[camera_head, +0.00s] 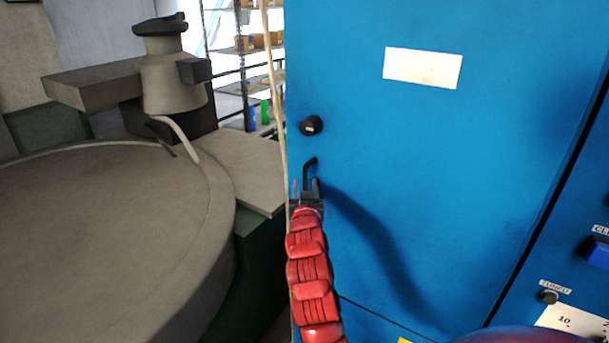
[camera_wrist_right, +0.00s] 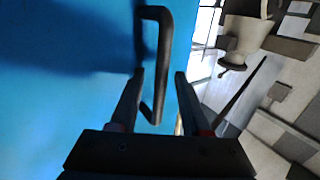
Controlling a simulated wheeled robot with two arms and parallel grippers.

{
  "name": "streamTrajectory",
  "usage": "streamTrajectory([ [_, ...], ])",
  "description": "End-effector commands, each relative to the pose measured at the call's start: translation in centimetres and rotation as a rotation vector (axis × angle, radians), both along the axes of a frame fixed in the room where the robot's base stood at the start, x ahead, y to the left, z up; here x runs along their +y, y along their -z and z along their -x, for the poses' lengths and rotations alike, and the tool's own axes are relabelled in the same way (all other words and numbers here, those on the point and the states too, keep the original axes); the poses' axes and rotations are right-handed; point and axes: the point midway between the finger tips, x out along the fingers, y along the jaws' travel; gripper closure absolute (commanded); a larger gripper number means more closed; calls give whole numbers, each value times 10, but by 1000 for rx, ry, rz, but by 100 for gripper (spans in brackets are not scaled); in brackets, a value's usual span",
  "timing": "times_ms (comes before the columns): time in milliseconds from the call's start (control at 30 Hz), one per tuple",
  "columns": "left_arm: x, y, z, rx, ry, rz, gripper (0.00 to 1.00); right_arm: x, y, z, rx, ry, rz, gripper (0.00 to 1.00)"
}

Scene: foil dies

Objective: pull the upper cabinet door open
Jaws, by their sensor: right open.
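The upper cabinet door (camera_head: 430,150) is a large blue panel and looks closed. Its black bar handle (camera_head: 309,166) is near the door's left edge, below a round black knob (camera_head: 311,125). My right gripper (camera_head: 307,187), on a red arm, is at the handle's lower part. In the right wrist view, the handle (camera_wrist_right: 163,60) runs between the two open fingers of the right gripper (camera_wrist_right: 160,73). A gap shows on the right finger's side; whether the left finger touches the bar I cannot tell. My left gripper is not in view.
A big round grey machine table (camera_head: 100,230) stands left of the cabinet. Shelving (camera_head: 245,80) is behind it. A white label (camera_head: 422,68) is on the door. A blue control panel (camera_head: 580,220) with buttons is at the right.

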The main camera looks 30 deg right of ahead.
Motion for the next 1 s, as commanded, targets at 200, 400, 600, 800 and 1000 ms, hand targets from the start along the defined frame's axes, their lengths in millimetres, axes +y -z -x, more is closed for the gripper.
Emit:
streamTrajectory([
  [200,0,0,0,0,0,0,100,0,1,-1,0,0,0,53],
  [400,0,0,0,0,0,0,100,0,1,-1,0,0,0,78],
  [600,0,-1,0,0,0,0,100,0,1,-1,1,0,-1,100],
  [800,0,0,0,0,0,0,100,0,1,-1,0,0,0,100],
  [1000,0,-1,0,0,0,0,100,0,1,-1,0,0,0,100],
])
